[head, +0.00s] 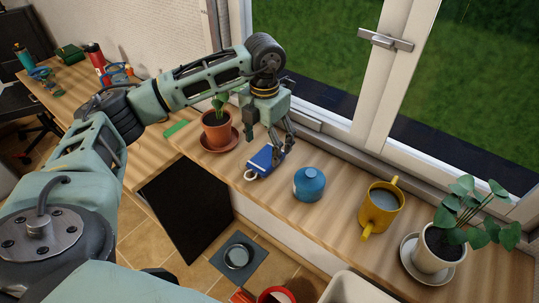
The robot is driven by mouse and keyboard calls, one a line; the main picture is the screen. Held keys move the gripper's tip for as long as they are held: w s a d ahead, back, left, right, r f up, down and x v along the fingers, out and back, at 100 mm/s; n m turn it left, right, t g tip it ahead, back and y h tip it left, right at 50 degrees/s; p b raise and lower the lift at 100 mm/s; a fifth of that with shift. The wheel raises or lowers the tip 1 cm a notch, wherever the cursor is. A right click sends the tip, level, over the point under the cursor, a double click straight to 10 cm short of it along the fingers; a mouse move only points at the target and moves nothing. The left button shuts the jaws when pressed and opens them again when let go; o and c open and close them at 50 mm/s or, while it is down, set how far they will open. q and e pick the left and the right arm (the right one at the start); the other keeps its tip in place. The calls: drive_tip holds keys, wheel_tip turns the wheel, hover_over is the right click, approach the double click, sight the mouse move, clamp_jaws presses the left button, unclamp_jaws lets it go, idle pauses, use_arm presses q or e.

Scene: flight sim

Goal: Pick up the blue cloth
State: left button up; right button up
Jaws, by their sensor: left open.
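A small dark blue item (259,162), which looks like the folded blue cloth, lies on the wooden windowsill (332,215) between the potted plant and a blue round pot. A pale loop shows at its near left corner. My left gripper (279,150) points down at the item's right side with its fingers open. The fingers overlap the item's edge in the picture, and I cannot tell whether they touch it. My right gripper is out of view.
A terracotta plant pot (217,131) stands left of the item, close to my left arm. A blue pot (309,184), a yellow watering can (379,208) and a white plant pot (437,250) stand to the right. The window (380,75) runs behind.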

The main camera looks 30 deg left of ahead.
sight(263, 159)
use_arm(q)
drive_tip(key=f+p, duration=0.1)
drive_tip(key=f, duration=0.2)
drive_tip(key=shift+s+a+p, duration=0.15)
drive_tip(key=shift+a+p, duration=0.25)
wheel_tip(263, 159, down, 2)
drive_tip(key=shift+f, duration=0.5)
drive_tip(key=c, duration=1.2)
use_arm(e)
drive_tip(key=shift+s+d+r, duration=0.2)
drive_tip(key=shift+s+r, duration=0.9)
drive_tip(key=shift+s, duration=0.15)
